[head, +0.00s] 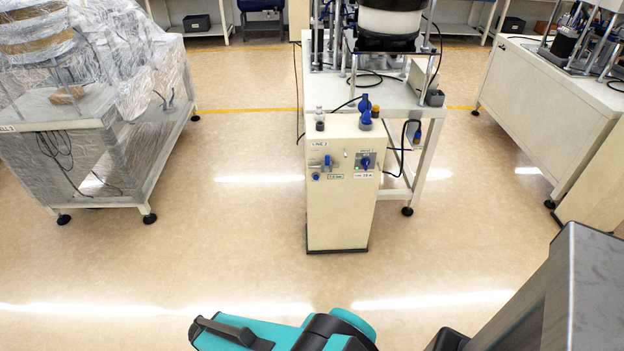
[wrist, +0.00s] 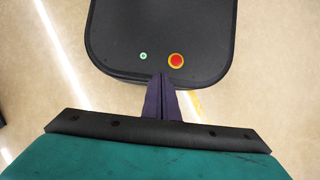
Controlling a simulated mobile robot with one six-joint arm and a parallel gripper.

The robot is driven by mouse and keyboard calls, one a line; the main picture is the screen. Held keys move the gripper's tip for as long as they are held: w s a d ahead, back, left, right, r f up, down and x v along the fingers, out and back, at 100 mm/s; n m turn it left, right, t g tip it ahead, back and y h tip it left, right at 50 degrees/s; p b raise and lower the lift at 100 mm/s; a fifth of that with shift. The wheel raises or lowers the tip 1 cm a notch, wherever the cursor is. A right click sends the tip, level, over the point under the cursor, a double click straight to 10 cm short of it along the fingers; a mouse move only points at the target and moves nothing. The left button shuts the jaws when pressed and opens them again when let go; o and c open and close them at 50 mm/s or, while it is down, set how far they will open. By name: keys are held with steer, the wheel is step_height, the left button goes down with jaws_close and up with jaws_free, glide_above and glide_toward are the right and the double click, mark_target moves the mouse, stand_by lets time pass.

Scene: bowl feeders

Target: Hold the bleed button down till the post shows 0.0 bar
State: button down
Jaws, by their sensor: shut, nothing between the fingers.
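The post (head: 340,215) is a narrow beige cabinet on the floor in the middle of the head view, labelled LINE 2. Its front has a blue fitting at upper left, a small round blue button (head: 315,177) below it, and a blue knob on the right. Which part is the bleed button is not certain. Small labels or displays sit beside them; the pressure reading is too small to tell. My gripper (wrist: 162,76) shows in the wrist view, shut and empty, well away from the post. The post is not in the wrist view.
A white machine table (head: 425,115) with a bowl feeder stands directly behind the post. A plastic-wrapped machine (head: 95,150) stands at left, and a white bench (head: 545,105) at right. The floor (head: 215,235) in front of the post is clear.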

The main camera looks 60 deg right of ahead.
mark_target(316, 177)
steer(key=shift+w, duration=0.1)
steer(key=w+d+f+m+t+y+b, duration=0.2)
steer(key=w+d+m+t+b, duration=0.65)
steer(key=w+d, duration=1.05)
steer(key=w+d+r+m+t+h+b, duration=0.1)
steer(key=w+d+r+m+b, duration=0.2)
steer(key=d, duration=0.6)
steer(key=w+d+r+m+t+b, duration=0.1)
steer(key=w+d+m+b, duration=0.25)
steer(key=d, duration=0.55)
steer(key=s+d+r+m+t+h+b, duration=0.1)
steer(key=s+d+r+m+h+b, duration=0.1)
steer(key=d, duration=0.7)
steer(key=s+d+r+m+t+h+b, duration=0.1)
steer(key=s+d+r, duration=0.4)
steer(key=d, duration=0.5)
steer(key=s+d+r+m+t+h+b, duration=0.1)
steer(key=s+d+r+m+h+b, duration=0.2)
steer(key=d, duration=0.6)
step_height(316, 177, up, 3)
steer(key=shift+s+d+f+m+b, duration=0.1)
steer(key=shift+s+d+m+b, duration=0.3)
steer(key=shift+b, duration=0.6)
steer(key=shift+w+t, duration=0.25)
steer(key=w+d, duration=0.5)
steer(key=d, duration=0.2)
